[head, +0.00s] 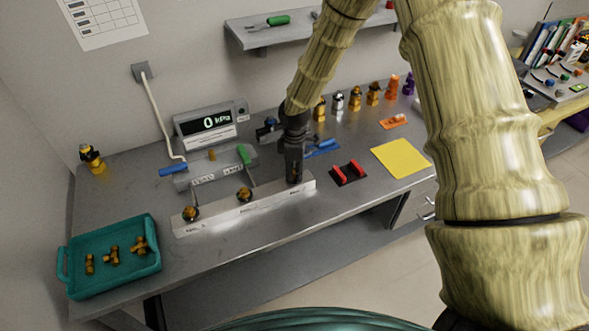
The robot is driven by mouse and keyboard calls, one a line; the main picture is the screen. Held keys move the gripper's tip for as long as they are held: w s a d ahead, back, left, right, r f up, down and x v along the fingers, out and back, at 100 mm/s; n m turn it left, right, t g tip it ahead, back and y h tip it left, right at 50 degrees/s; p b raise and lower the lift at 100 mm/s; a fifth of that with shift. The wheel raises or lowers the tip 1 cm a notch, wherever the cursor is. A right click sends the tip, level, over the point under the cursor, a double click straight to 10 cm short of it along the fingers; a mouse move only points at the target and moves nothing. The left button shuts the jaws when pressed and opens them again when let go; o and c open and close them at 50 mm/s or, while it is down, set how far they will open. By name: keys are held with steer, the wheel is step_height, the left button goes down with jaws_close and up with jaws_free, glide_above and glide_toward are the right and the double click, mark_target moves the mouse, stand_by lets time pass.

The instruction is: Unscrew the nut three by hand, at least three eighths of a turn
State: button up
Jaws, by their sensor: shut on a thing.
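A long pale bar (220,215) lies along the bench front, with small labels on its face. Two brass fittings show on it, one at the left (190,213) and one in the middle (244,195). My gripper (294,181) points straight down over the right end of the bar. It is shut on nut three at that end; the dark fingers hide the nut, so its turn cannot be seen.
A teal tray (68,262) with brass fittings stands at the left front. A gauge reading 0 kPa (210,122) stands behind the bar. A dark holder with red strips (349,173) and a yellow sheet (401,158) lie right of my gripper. Several fittings line the back.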

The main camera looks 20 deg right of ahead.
steer(key=shift+s+f+n, duration=0.15)
steer(key=shift+s+n, duration=0.1)
steer(key=shift+n, duration=0.25)
steer(key=shift+d, duration=0.1)
steer(key=o, duration=1)
steer(key=shift+w, duration=0.1)
steer(key=shift+o, duration=0.2)
steer(key=shift+w+r, duration=0.15)
steer(key=shift+r, duration=0.4)
step_height(320, 180, up, 11)
steer(key=shift+d, duration=0.1)
